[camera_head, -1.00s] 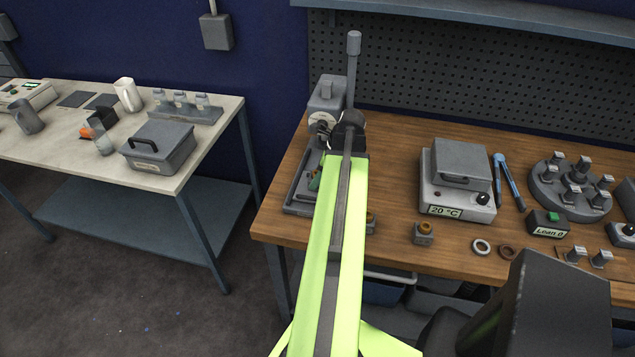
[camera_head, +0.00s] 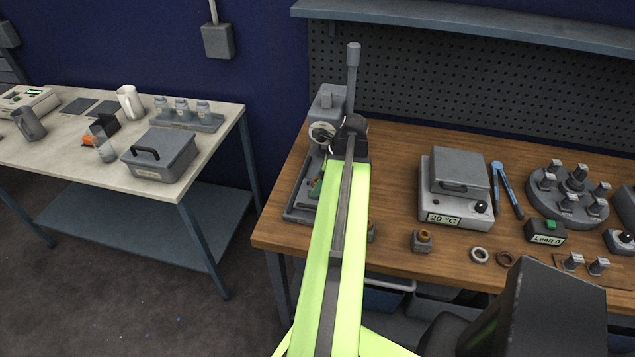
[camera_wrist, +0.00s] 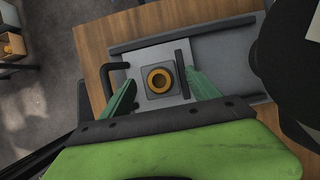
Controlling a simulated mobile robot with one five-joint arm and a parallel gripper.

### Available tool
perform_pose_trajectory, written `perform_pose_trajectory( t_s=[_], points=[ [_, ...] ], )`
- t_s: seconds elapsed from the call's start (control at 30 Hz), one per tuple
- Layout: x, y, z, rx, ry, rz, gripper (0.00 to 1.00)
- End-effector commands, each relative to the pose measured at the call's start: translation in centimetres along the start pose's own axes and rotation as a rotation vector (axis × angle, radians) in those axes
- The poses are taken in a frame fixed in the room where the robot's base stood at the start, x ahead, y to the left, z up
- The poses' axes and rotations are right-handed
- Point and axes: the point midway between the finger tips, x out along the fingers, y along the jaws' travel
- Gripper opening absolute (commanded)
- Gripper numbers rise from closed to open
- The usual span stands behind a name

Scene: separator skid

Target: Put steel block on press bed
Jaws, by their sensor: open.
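A small grey steel block (camera_wrist: 158,81) with an orange ring on top sits on a pale plate of the press bed (camera_wrist: 206,50) in the wrist view. My gripper (camera_wrist: 160,84) is open, with one green finger on each side of the block, apart from it as far as I can see. In the head view my lime arm covers much of the press bed (camera_head: 297,211), and my gripper (camera_head: 317,187) is mostly hidden over it. The block on the bed is hidden there.
A similar block (camera_head: 422,241) stands on the bench, right of my arm; another is partly hidden beside the arm. The press's upright lever (camera_head: 353,75) rises behind. A 20 °C heater unit (camera_head: 457,190) stands to the right. Low rails edge the bed.

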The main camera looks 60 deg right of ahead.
Motion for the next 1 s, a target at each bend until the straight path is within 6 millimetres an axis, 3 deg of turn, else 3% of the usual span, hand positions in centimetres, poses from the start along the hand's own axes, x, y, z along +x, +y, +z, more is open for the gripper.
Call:
perform_pose_trajectory(
  t_s=[0.03, 0.4, 0.53, 1.0],
  points=[
    [-1.8, 0.0, 0.3, 0.002, 0.0, 0.0, 0.71],
    [-9.9, 0.0, 0.3, 0.001, 0.0, -0.001, 0.71],
    [-10.7, 0.0, 0.1, 0.001, 0.0, -0.001, 0.71],
    [-10.4, 0.0, 0.0, 0.0, 0.0, -0.001, 0.71]
  ],
)
